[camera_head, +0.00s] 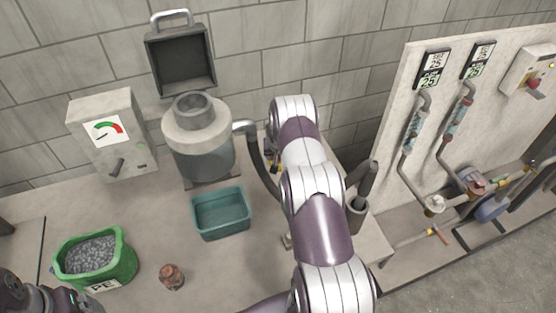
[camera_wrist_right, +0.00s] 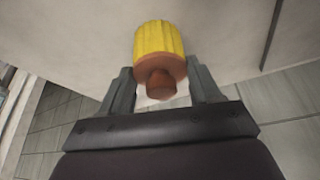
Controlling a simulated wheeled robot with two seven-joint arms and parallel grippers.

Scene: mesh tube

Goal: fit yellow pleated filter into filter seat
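The yellow pleated filter (camera_wrist_right: 160,38) shows in the right wrist view, with a brown flange and a brown knob facing my palm. My right gripper (camera_wrist_right: 161,76) has one finger on each side of it. The fingers are part-way apart and seem to meet the flange edges, with gaps beside the knob. In the head view my right arm hides most of this gripper and the filter. The grey round machine (camera_head: 200,145) has an open ring (camera_head: 193,108) on top, apparently the filter seat. My left gripper's fingers are out of view; only dark arm parts show at lower left.
A raised dark square lid (camera_head: 180,60) stands behind the machine. A teal bin (camera_head: 221,232), a green basket of grey pellets (camera_head: 122,272), a small brown object (camera_head: 172,277) and a gauge box (camera_head: 108,140) are on the table. A pipe panel (camera_head: 400,100) is at right.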

